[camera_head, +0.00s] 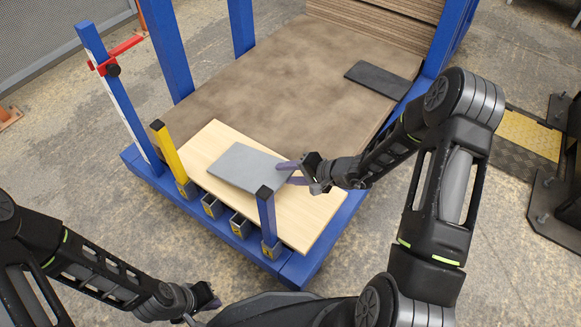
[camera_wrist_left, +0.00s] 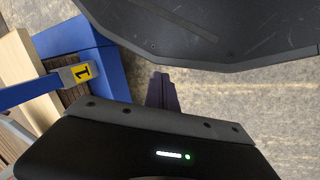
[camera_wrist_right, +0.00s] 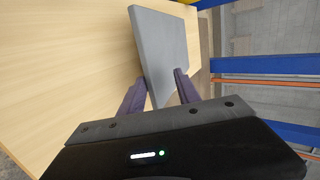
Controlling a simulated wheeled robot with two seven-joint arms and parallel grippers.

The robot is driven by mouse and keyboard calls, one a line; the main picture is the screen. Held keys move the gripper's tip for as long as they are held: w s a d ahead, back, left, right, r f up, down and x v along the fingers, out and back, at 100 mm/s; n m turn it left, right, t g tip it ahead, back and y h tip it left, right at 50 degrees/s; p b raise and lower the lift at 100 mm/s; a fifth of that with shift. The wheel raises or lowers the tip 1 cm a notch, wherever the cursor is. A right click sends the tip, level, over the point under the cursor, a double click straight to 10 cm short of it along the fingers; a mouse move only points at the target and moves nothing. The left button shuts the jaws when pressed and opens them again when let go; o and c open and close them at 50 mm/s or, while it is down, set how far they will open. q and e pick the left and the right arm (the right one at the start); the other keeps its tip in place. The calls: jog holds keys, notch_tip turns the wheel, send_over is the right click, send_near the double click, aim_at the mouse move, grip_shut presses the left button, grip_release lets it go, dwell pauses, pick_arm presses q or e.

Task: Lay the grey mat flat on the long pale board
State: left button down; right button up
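The grey mat (camera_head: 243,167) lies over the middle of the long pale board (camera_head: 215,142), with board showing around it. In the right wrist view the grey mat (camera_wrist_right: 165,50) shows its top face and one edge, and the pale board (camera_wrist_right: 70,70) is to its left. My right gripper (camera_head: 291,173) is at the mat's right edge. Its fingers (camera_wrist_right: 160,92) are spread apart, with the mat's near end between them; I see no firm grip. My left gripper (camera_head: 197,318) is low in the head view, away from the board. Its fingers (camera_wrist_left: 163,90) are together and empty.
The board rests at the front of a blue-framed rack with a brown deck (camera_head: 270,75). A yellow post (camera_head: 168,150) and a short blue post (camera_head: 266,215) stand along its front edge. A dark flat piece (camera_head: 378,79) lies at the deck's back right.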

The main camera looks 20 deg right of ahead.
jog(key=g+h+p, duration=0.1)
jog(key=p, duration=0.1)
jog(key=shift+r+g+p, duration=0.35)
jog(key=shift+r+g, duration=0.05)
jog(key=g+h+p, duration=0.1)
jog(key=p, duration=0.1)
jog(key=shift+s+d+p, duration=0.1)
jog(key=shift+s+p, duration=0.05)
jog(key=shift+p, duration=0.25)
jog(key=h+p, duration=0.1)
jog(key=p, duration=0.1)
jog(key=shift+g+p, duration=0.4)
pick_arm(q)
notch_tip(320, 180, up, 9)
jog(key=s+d, duration=0.1)
jog(key=shift+s+d+r, duration=0.15)
jog(key=shift+s+d, duration=0.15)
pick_arm(e)
jog(key=shift+s+f, duration=0.1)
jog(key=shift+f, duration=0.05)
jog(key=shift+d, duration=0.1)
